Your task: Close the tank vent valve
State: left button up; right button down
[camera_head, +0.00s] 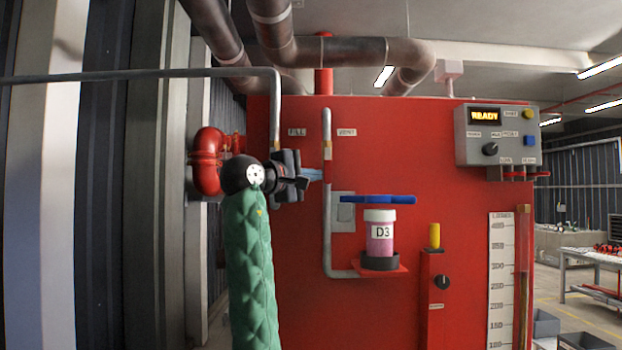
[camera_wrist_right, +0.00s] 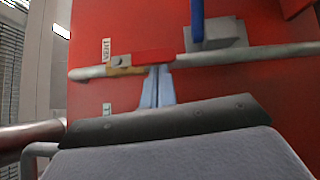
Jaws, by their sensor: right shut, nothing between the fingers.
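The tank vent valve (camera_wrist_right: 125,70) is a brass fitting with a red lever (camera_wrist_right: 153,57) on the grey vent pipe (camera_wrist_right: 230,58), beside the VENT label (camera_wrist_right: 106,50) in the right wrist view. The lever lies roughly along the pipe. My right gripper (camera_wrist_right: 158,72) is shut and empty. Its pale blue fingertips are right at the lever's edge; I cannot tell whether they touch. In the head view the right gripper (camera_head: 318,174) is just left of the vent pipe (camera_head: 327,220), below the VENT label (camera_head: 346,132). My left gripper is out of view.
The red tank (camera_head: 290,270) fills the middle. A blue handle (camera_head: 377,199) sits above a jar marked D3 (camera_head: 380,235) on a red shelf. A control box (camera_head: 497,135) reads READY. The fill pipe (camera_head: 275,110) runs left of the vent pipe.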

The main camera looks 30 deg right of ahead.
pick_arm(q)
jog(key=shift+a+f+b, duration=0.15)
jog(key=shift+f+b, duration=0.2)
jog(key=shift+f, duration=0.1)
pick_arm(e)
jog(key=shift+d+f+n+h, duration=0.1)
jog(key=shift+f+n+h, duration=0.05)
jog(key=shift+n+h, duration=0.25)
